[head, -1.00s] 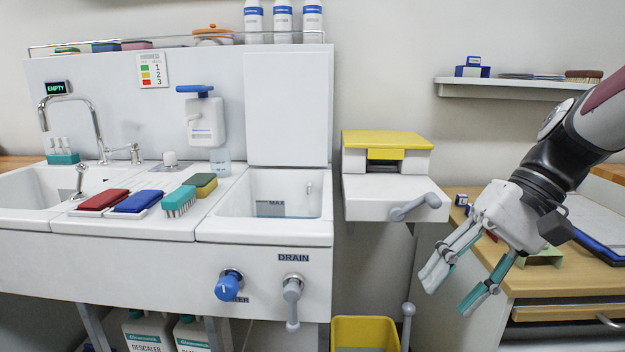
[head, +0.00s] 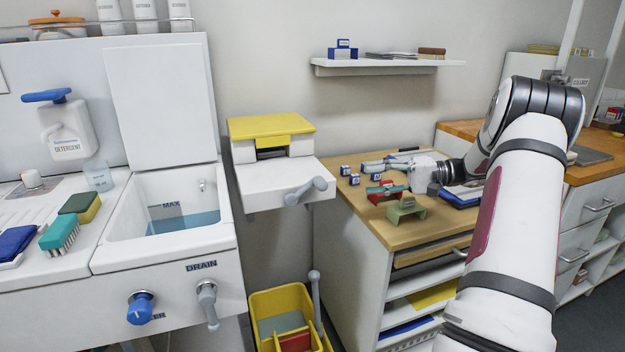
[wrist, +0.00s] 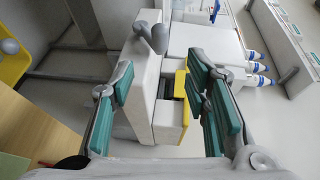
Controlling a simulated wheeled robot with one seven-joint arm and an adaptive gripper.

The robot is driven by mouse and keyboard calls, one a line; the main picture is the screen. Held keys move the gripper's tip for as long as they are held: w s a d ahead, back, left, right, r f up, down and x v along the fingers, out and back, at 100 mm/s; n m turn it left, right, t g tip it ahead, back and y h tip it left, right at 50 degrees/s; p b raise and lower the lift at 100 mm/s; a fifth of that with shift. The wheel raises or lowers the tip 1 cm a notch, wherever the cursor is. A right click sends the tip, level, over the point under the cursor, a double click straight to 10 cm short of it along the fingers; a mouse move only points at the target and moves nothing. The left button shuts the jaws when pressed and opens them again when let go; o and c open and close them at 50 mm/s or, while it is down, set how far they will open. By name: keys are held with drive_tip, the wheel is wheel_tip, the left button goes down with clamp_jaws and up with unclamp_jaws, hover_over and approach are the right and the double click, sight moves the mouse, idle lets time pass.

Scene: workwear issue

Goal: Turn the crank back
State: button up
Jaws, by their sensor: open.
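The crank (head: 305,190), a grey arm with a rounded knob, is on the front of a white device (head: 262,190) with a yellow lid (head: 270,126). In the head view its knob end points right and slightly up. The crank also shows in the wrist view (wrist: 152,36), beyond my fingertips. My gripper (head: 367,177) is open over the wooden desk, to the right of the crank and apart from it. In the wrist view my gripper (wrist: 160,75) has its teal-padded fingers spread with nothing held between them; the white device shows in the gap.
A yellow bin (head: 262,305) with a grey lever (head: 316,300) stands below the device. The wooden desk (head: 400,235) holds small blue boxes, a red item and a green stand (head: 405,211). The sink unit (head: 165,260) is at left. A wall shelf (head: 390,68) is above.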

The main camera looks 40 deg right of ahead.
sight(321, 183)
drive_tip(key=b+x, duration=0.1)
drive_tip(key=x, duration=1.2)
drive_tip(key=shift+w+a, duration=0.15)
drive_tip(key=shift+a, duration=0.1)
drive_tip(key=shift+c, duration=0.6)
clamp_jaws()
